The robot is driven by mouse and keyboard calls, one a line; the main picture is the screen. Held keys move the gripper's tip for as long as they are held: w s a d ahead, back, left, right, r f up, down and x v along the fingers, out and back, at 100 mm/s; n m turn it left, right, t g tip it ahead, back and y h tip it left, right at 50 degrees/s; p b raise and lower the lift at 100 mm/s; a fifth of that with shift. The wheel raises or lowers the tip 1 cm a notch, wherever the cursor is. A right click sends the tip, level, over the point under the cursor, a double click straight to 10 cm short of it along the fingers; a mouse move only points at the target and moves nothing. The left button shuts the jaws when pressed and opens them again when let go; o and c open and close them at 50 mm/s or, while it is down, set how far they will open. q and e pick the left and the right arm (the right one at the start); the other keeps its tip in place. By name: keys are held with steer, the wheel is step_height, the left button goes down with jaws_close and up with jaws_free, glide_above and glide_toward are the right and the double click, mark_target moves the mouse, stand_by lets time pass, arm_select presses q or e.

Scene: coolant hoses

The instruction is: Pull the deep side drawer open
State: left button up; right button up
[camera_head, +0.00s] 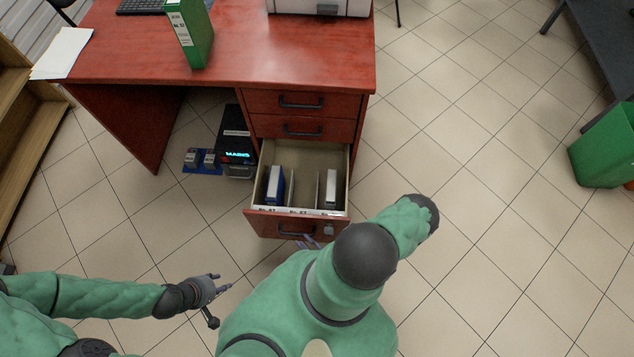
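The deep side drawer (262,222) is the lowest of the desk's drawer stack and stands well out from the desk, open at the top. It holds a blue binder, a white binder and dividers. Its dark handle (290,233) is on the front panel. My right gripper (309,242) is at the drawer front, near the handle's right end; my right arm hides most of it, so its grip cannot be told. My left gripper (223,288) is in front of the drawer to the left, over the floor, away from the drawer; its fingers look apart.
The red desk (240,60) carries a green binder (190,35), papers (62,53) and a printer (320,6). The two upper drawers (302,102) are shut. A dark box (235,145) stands left of the drawer. A green bin (603,150) is at the right. The tiled floor between is clear.

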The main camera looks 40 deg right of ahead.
steer(key=s+r, duration=0.1)
steer(key=s, duration=0.6)
steer(key=shift+a, duration=0.3)
steer(key=shift+r, duration=0.1)
stand_by(0.4)
